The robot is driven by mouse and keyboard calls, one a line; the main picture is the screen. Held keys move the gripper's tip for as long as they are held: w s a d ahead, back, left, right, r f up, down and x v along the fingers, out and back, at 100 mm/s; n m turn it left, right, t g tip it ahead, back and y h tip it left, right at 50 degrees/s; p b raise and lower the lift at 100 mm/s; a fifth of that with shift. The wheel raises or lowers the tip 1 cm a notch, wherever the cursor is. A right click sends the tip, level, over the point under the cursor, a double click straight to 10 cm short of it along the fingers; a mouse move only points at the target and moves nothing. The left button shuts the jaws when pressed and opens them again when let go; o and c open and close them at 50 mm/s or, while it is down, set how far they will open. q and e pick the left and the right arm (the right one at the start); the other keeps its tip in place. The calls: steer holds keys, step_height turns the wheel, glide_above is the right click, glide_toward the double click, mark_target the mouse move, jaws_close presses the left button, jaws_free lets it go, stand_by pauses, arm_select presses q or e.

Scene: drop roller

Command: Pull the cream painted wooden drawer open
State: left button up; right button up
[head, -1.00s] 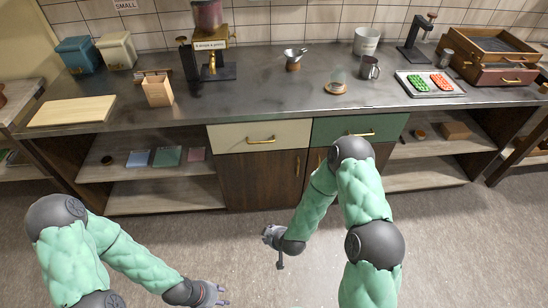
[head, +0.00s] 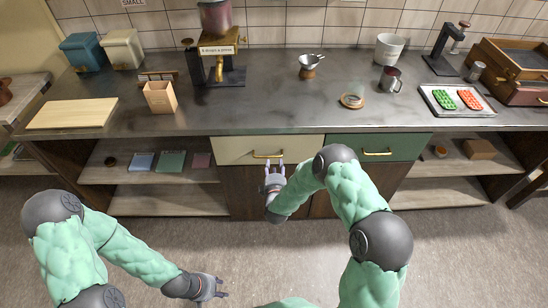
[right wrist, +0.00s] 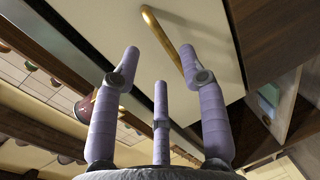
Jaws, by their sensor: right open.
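The cream drawer (head: 236,151) is shut, set under the counter's front edge, with a brass bar handle (head: 268,155). In the right wrist view the cream drawer front (right wrist: 115,22) and its brass handle (right wrist: 163,38) lie just beyond my fingers. My right gripper (head: 275,168) is just in front of the handle, fingers pointing at it. In the right wrist view my right gripper (right wrist: 155,68) is open, its fingers spread with nothing between them; I cannot tell if they touch the handle. My left gripper (head: 222,288) is low over the floor, away from the drawer, fingers apart and empty.
A green drawer (head: 378,147) with its own brass handle sits right of the cream one. Dark cupboard doors are below. The counter (head: 290,107) above holds a press (head: 218,45), a wooden box (head: 160,98) and cups. The floor in front is clear.

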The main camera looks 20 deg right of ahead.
mark_target(274, 157)
steer(key=b+x, duration=0.2)
steer(key=x, duration=0.5)
steer(key=shift+w+d+f, duration=0.1)
steer(key=shift+w+d, duration=0.05)
steer(key=shift+w, duration=0.05)
jaws_close()
